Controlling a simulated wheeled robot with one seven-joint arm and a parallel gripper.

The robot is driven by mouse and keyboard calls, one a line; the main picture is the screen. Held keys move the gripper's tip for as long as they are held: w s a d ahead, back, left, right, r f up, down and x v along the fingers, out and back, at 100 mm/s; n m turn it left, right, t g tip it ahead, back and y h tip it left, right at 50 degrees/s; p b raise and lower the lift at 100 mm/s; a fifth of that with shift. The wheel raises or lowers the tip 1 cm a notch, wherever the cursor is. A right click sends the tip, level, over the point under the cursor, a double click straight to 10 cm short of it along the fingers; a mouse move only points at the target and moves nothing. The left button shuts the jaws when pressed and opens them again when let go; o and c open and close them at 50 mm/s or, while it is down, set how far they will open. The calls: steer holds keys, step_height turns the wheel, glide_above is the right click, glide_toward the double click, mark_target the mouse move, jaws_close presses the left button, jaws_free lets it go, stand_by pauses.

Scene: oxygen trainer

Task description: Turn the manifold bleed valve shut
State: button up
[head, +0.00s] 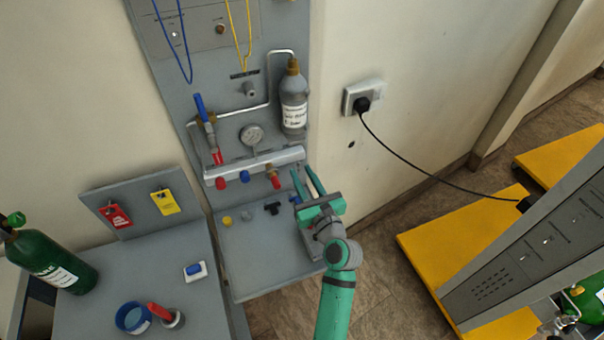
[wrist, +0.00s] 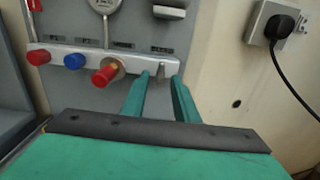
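The manifold is a pale grey horizontal bar (head: 240,168) on the grey panel; it also shows in the wrist view (wrist: 135,64). It carries a red cap (wrist: 38,57), a blue cap (wrist: 74,61) and a brass fitting with a red end (wrist: 107,72). My gripper (head: 301,169) is open at that end. In the wrist view its fingertips (wrist: 161,77) stand either side of the lever; I cannot tell whether they touch it.
A gauge (head: 252,134), a grey bottle (head: 293,100) and a blue-handled valve (head: 201,108) sit above the manifold. A shelf (head: 255,278) with small caps is below. A plugged-in socket (head: 362,97) with a trailing black cable is on the wall to the right.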

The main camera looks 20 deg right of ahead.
steer(key=s, duration=1)
steer(key=shift+d, duration=0.15)
steer(key=s+a+f+n, duration=0.1)
steer(key=s+f+n, duration=0.1)
steer(key=f, duration=0.1)
steer(key=s+a+f+n+g+h, duration=0.1)
steer(key=s+a+f+n, duration=0.2)
steer(key=s+f+n, duration=0.1)
steer(key=f, duration=0.1)
steer(key=shift+s+a+f+g+h, duration=0.1)
steer(key=shift+a+f+g+h, duration=0.2)
steer(key=shift+g+h, duration=0.1)
steer(key=s+a+f+n+g+h, duration=0.1)
steer(key=s+a+f+n, duration=0.35)
steer(key=s+n, duration=0.5)
steer(key=s+a+r+n+y, duration=0.1)
steer(key=s+a+r+n, duration=0.1)
steer(key=s+a+n, duration=0.3)
steer(key=s+a+r+n+y, duration=0.1)
steer(key=s+a+r+n, duration=0.2)
steer(key=s+n, duration=0.8)
steer(key=a+n, duration=0.2)
steer(key=n, duration=0.2)
steer(key=shift+a+r, duration=0.2)
steer(key=shift+a, duration=0.15)
